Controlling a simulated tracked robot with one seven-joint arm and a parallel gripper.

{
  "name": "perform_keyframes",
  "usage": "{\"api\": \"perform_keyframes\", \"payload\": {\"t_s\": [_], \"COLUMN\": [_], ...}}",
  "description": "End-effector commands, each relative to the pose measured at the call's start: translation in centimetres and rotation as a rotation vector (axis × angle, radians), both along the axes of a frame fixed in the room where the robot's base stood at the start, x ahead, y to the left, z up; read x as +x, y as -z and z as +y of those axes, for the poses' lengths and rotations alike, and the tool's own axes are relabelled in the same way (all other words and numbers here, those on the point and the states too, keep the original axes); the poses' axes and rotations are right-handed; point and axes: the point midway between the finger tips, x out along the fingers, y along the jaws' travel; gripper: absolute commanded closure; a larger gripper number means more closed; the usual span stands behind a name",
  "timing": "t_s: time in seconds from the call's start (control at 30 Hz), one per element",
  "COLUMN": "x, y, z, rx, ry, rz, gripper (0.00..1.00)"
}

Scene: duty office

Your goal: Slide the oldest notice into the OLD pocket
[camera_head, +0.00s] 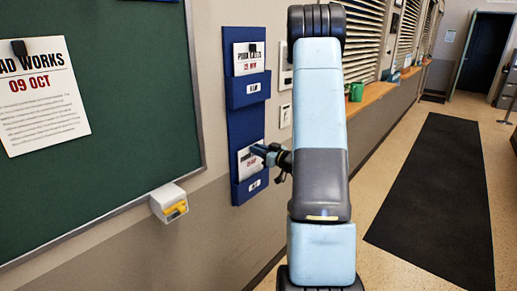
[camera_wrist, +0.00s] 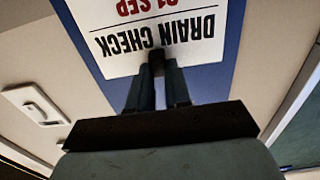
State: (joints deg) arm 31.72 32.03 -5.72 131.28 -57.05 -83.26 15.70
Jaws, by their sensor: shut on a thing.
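A white notice reading DRAIN CHECK with a red SEP date (camera_wrist: 150,25) shows upside down in the wrist view; its day number is partly cut off. My gripper (camera_wrist: 158,66) is shut on its heading edge, at a small black clip. In the head view my gripper (camera_head: 264,152) holds this notice (camera_head: 247,165) against the blue wall holder (camera_head: 231,128), just above the lower pocket (camera_head: 243,191). The notice's lower edge meets the pocket's front rim; I cannot tell how deep it sits. The upper pocket (camera_head: 247,97) has another notice (camera_head: 246,66) in it. The pocket labels are too small to read.
A green board (camera_head: 125,100) at left carries a ROAD WORKS-like notice dated 09 OCT (camera_head: 43,108), under a black clip. A small white box with a yellow item (camera_head: 168,203) sits at the board's lower edge. Wall switches (camera_head: 285,115) are right of the holder.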

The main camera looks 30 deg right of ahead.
Motion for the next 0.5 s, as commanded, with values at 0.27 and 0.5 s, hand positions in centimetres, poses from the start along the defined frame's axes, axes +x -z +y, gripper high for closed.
{"api": "perform_keyframes", "payload": {"t_s": [0.27, 0.5], "x": [0.0, 0.0], "y": [0.9, 1.6], "z": [0.0, -0.1], "rx": [0.001, 0.001], "ry": [0.001, 0.001], "rz": [0.001, 0.001], "gripper": [1.0, 1.0]}}
